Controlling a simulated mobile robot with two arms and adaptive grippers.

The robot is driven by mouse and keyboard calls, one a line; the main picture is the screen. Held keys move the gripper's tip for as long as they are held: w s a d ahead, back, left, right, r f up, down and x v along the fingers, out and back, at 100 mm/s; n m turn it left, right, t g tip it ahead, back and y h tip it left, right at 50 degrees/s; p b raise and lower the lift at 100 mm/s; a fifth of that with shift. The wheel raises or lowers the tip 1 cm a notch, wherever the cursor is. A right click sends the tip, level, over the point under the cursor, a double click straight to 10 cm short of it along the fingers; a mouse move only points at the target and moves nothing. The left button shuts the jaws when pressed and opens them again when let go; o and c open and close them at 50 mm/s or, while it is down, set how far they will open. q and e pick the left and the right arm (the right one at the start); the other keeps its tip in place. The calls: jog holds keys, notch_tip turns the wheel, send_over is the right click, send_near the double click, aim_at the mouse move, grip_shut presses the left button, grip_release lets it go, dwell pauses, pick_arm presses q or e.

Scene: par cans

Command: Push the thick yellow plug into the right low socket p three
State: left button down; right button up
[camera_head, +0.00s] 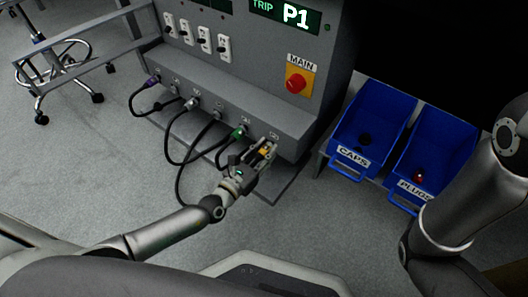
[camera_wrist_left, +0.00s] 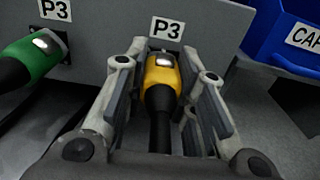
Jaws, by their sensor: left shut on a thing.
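The thick yellow plug (camera_wrist_left: 160,88) is between the fingers of my left gripper (camera_wrist_left: 163,92) in the left wrist view, with its black cable running back toward the wrist. In the head view the yellow plug (camera_head: 264,151) shows small between the fingers of my left gripper (camera_head: 262,153), at the low right end of the grey cabinet. The plug points at the panel just under a P3 label (camera_wrist_left: 167,29). Its front end and the socket are hidden, so I cannot tell how deep it sits. My right arm shows at the right, but its gripper is out of view.
Several cables loop from the low panel. Blue bins marked CAPS (camera_head: 353,157) and PLUGS (camera_head: 414,187) stand to the right. A red main switch (camera_head: 297,83) is above.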

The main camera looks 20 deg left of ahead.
pick_arm(q)
jog(key=c, duration=1.1)
grip_release()
jog(key=v, duration=1.2)
jog(key=shift+r, duration=0.1)
